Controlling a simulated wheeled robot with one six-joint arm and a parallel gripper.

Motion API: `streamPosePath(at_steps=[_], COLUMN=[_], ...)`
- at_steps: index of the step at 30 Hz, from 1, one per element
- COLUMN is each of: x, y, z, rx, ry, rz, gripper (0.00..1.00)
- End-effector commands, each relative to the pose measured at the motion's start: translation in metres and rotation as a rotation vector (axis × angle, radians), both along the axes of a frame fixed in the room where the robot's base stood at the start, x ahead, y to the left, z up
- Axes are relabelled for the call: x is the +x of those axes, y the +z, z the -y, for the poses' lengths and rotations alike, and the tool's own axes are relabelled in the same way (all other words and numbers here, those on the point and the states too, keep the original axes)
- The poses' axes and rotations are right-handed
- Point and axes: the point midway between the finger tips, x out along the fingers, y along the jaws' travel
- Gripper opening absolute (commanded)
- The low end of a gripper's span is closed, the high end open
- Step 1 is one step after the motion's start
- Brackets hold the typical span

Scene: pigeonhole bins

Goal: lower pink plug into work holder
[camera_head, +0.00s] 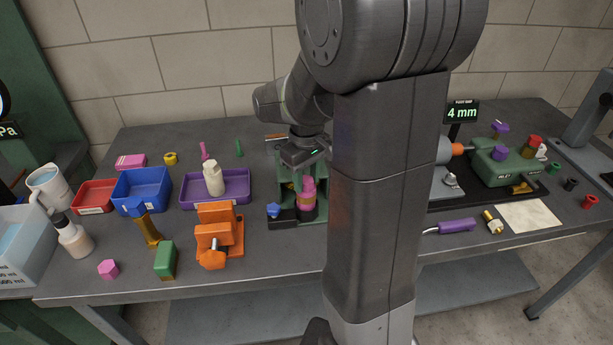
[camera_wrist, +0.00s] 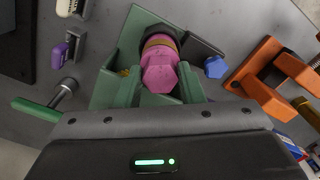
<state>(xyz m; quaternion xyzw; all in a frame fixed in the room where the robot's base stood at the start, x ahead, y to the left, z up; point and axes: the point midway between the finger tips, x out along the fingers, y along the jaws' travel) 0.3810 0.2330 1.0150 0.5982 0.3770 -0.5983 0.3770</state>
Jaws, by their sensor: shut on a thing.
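The pink plug (camera_head: 308,187) is upright in the head view, below my gripper (camera_head: 304,156), with a tan band around it. It also shows in the wrist view (camera_wrist: 160,76), between the fingers of my gripper (camera_wrist: 162,85), which is shut on it. The plug's far end is at a dark ring on the work holder, a green frame (camera_head: 285,190) with a black base. The green frame also shows in the wrist view (camera_wrist: 117,60). I cannot tell how deep the plug sits, as its far end is hidden.
A blue piece (camera_head: 273,210) stands close left of the plug. An orange clamp (camera_head: 219,235) is left of the holder. A purple tray (camera_head: 236,184) with a white bottle (camera_head: 213,179) is behind it. My arm hides the bench to the right.

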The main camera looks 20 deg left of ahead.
Motion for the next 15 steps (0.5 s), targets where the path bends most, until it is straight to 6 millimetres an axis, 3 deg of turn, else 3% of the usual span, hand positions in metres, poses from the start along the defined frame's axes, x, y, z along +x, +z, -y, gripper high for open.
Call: streamPosePath(at_steps=[14,15], x=[0.0002,0.0002], y=[-0.0106,-0.0107], z=[-0.0001,-0.0001], rx=[0.0,0.0], ry=[0.0,0.0], rz=[0.001,0.001], gripper=[0.0,0.37])
